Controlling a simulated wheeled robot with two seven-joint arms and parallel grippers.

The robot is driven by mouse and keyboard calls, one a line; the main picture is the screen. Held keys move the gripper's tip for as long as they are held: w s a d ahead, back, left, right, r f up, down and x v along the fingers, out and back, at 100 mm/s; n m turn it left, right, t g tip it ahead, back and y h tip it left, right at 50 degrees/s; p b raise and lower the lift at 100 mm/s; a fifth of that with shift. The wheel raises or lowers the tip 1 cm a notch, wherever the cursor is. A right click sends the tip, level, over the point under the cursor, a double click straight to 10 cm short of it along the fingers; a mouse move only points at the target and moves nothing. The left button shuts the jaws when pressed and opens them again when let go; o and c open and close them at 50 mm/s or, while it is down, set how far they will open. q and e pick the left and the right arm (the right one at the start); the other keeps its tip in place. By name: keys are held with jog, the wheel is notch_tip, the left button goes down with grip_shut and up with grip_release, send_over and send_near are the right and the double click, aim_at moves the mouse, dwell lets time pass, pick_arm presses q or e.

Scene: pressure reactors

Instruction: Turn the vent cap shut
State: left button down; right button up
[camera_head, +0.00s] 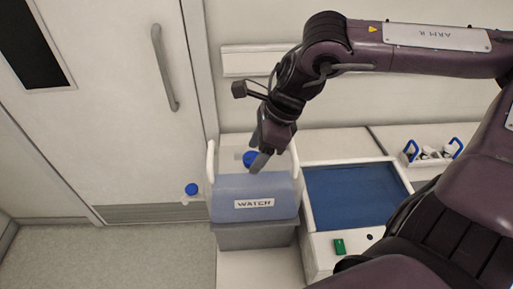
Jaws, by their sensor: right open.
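A translucent jug (228,207) of bluish liquid with white side handles and a front label stands on a grey block. A blue cap (249,158) shows on top of the jug, partly hidden by my right gripper; I take it as the vent cap. A second blue knob (192,188) sits on a white spout at the jug's left side. My right gripper (259,159) is open and points down at the top cap. Its fingers overlap the cap in the view; whether they touch it, I cannot tell. My left gripper is out of view.
A white device with a blue top (350,195) and a green switch (339,246) stands right of the jug. A small rack (433,152) with blue handles sits on the bench at the far right. A door (115,90) is behind at left. Floor at lower left is clear.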

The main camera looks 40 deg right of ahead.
jog(key=shift+a+f, duration=0.2)
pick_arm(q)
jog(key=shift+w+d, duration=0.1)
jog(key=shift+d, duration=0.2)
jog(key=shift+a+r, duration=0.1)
